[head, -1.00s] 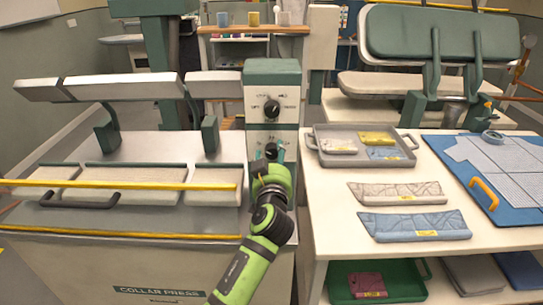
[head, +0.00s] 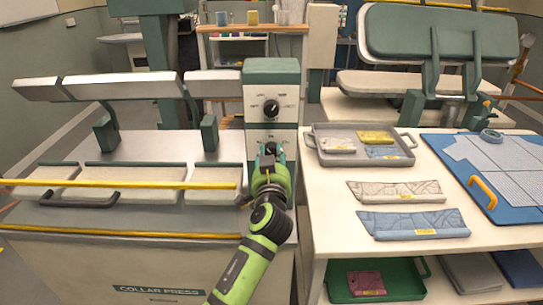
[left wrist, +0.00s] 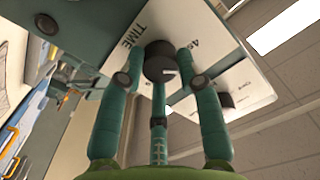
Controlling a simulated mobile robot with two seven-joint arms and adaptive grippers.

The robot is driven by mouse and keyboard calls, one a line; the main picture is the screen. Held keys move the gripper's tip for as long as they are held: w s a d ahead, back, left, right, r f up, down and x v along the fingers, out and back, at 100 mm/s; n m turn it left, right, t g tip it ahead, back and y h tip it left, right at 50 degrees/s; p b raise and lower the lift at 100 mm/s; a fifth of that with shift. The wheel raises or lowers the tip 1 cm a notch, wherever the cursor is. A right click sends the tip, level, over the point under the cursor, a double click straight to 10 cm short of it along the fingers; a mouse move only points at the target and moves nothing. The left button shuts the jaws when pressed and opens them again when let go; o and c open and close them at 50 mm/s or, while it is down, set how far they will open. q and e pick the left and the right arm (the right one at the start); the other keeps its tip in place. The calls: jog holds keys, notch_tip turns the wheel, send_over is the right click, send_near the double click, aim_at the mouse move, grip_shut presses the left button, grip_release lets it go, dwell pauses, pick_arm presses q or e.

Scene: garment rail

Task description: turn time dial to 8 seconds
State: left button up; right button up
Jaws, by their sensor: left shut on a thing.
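The time dial (left wrist: 158,66) is a dark round knob with a white pointer mark, on a white panel lettered TIME. My left gripper (left wrist: 163,58) is shut on it, with teal fingers on both sides of the knob. Most of the scale numbers are covered or too small to read. My right gripper is in neither view.
A second black dial (head: 271,107) sits above on the same box. The collar press (head: 160,262) with a yellow bar (head: 120,185) lies to the left. A table (head: 325,215) with a grey tray (head: 405,161) and fabric pieces stands close on the right.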

pick_arm(q)
jog(key=m, duration=0.3)
jog(key=shift+a+m+p, duration=0.15)
jog(key=shift+m+p, duration=0.15)
jog(key=shift+p, duration=0.1)
jog(key=shift+w+m+p, duration=0.1)
jog(key=shift+m+p, duration=0.45)
jog(key=shift+m, duration=1.25)
jog(key=o, duration=1.2)
jog(key=shift+c, duration=0.2)
jog(key=shift+w+a+f, duration=0.1)
jog(key=shift+w, duration=0.05)
